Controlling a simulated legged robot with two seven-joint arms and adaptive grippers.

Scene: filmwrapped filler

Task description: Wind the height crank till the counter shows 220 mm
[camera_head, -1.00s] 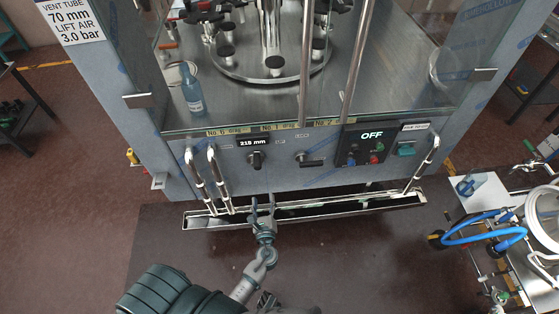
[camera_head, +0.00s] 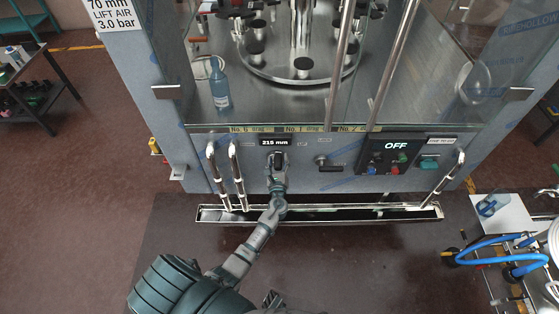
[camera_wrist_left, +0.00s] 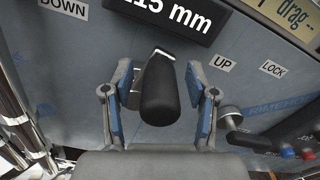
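The height counter (camera_head: 275,142) on the machine's front panel reads 215 mm; the left wrist view shows its display (camera_wrist_left: 178,14) cut off at the top edge. Below it is the black crank handle (camera_wrist_left: 160,98), between the labels DOWN (camera_wrist_left: 63,7) and UP (camera_wrist_left: 223,65). My left gripper (camera_head: 278,161) is at the crank and hides most of it in the head view. In the left wrist view, its two fingers (camera_wrist_left: 160,72) stand open on either side of the handle, with gaps visible. My right gripper is not in view.
A second black lever (camera_head: 325,163) sits right of the crank, then a switch box reading OFF (camera_head: 396,146). Bent metal rails (camera_head: 238,175) stand close to the left. A long metal trough (camera_head: 340,215) runs below. A blue bottle (camera_head: 219,88) stands behind glass.

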